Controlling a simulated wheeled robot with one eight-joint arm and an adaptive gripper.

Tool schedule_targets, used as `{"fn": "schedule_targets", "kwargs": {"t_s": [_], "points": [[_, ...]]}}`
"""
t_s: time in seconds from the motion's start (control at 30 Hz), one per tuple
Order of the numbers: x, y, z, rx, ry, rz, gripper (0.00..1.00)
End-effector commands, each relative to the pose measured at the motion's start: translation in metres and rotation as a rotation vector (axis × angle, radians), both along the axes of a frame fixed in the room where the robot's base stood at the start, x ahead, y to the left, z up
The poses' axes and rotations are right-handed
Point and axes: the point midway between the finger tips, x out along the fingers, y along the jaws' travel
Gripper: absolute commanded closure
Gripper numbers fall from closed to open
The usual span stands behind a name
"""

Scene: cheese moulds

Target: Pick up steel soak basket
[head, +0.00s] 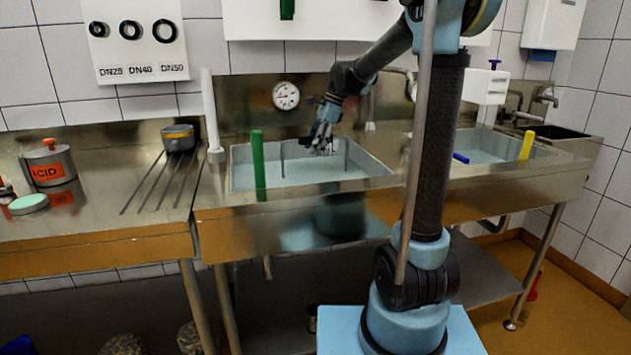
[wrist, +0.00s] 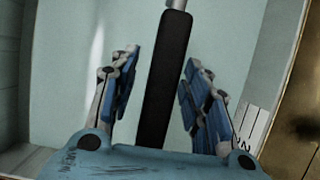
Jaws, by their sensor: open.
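My gripper (head: 321,146) is open and reaches down into the left sink basin (head: 240,170) in the head view. In the wrist view its two blue fingers (wrist: 162,62) stand apart on either side of a long black grip (wrist: 166,85) with a thin steel rod at its upper end. The grip lies between the fingers, with a visible gap on both sides. It may be the handle of the steel soak basket, but I cannot tell. No basket body can be made out in either view.
A green-handled tool (head: 257,165) stands at the basin's front edge. A white post (head: 210,115) rises at its left. A second basin (head: 480,148) lies to the right, with a yellow handle (head: 527,146). An acid can (head: 48,165) and grey-yellow container (head: 178,137) stand on the left counter.

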Motion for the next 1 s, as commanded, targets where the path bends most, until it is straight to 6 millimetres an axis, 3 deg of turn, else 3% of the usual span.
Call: {"fn": "schedule_targets", "kwargs": {"t_s": [0.03,0.23,0.67,1.0], "points": [[0.0,0.0,0.0,0.0,0.0,0.0,0.57],[0.0,0.0,0.0,0.0,0.0,0.0,1.0],[0.0,0.0,0.005,0.0,0.0,0.0,1.0],[0.0,0.0,0.057,0.0,0.0,0.0,1.0]]}}
